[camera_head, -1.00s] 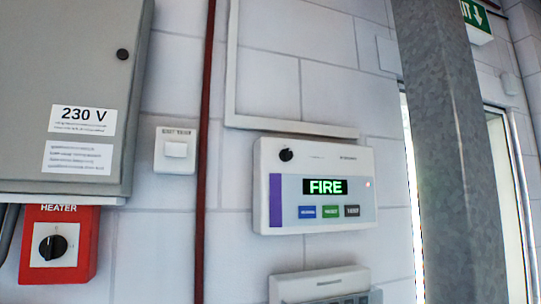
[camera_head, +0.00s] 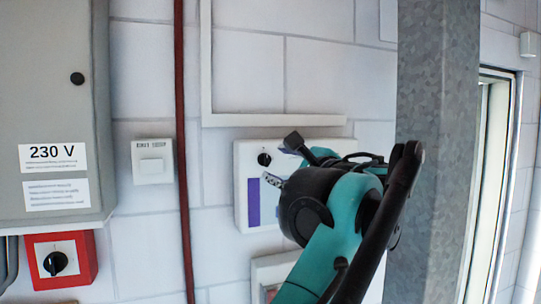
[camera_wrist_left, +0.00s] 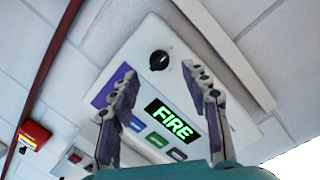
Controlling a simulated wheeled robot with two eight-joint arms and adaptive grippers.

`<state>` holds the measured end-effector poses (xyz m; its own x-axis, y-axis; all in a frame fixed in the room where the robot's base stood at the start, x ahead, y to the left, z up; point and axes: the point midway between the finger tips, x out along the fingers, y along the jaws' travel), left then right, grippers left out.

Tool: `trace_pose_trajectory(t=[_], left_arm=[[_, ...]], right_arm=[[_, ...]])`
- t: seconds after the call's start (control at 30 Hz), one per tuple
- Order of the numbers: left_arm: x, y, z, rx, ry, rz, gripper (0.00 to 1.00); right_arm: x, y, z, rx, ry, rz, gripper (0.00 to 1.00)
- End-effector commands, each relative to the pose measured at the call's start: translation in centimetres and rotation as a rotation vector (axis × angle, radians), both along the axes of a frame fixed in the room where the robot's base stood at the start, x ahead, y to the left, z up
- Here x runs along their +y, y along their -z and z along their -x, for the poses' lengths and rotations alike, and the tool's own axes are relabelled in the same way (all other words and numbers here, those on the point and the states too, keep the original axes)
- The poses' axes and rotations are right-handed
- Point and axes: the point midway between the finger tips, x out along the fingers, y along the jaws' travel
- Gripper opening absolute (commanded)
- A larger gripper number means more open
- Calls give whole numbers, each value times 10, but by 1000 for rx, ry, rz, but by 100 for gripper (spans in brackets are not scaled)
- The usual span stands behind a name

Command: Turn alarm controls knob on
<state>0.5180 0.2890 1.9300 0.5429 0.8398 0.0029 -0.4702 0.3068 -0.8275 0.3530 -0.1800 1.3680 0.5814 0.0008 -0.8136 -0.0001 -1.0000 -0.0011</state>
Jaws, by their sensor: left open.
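The alarm panel (camera_head: 243,152) is a white box on the wall, partly hidden behind my left arm in the head view. Its small black knob (camera_head: 264,159) sits at the upper left, just left of my left gripper (camera_head: 282,162). In the left wrist view the knob (camera_wrist_left: 159,60) is ahead, above and between the two spread fingertips of my open left gripper (camera_wrist_left: 158,72). Nothing is between the fingers, and they look apart from the knob. The green FIRE display (camera_wrist_left: 171,118) shows below the knob. My right gripper is not in view.
A red heater box (camera_head: 62,259) with a black knob is at lower left, under the grey 230 V cabinet (camera_head: 50,115). A white switch (camera_head: 152,162) and a dark red pipe (camera_head: 182,150) are left of the panel. A metal column (camera_head: 425,120) stands to the right.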

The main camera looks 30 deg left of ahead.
Motion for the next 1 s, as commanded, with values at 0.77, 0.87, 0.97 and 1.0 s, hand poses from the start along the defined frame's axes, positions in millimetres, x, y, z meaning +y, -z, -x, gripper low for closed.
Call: trace_pose_trajectory(t=[0.77, 0.87, 0.97, 1.0], left_arm=[[40, 1, -25, -1, 1, 3, 13], [39, 1, -25, 0, 1, 3, 0], [39, 1, -25, 0, 0, 2, 0], [39, 1, -25, 1, 0, 2, 0]], right_arm=[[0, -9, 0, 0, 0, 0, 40], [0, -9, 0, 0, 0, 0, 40], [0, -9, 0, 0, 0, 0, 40], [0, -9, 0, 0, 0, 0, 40]])
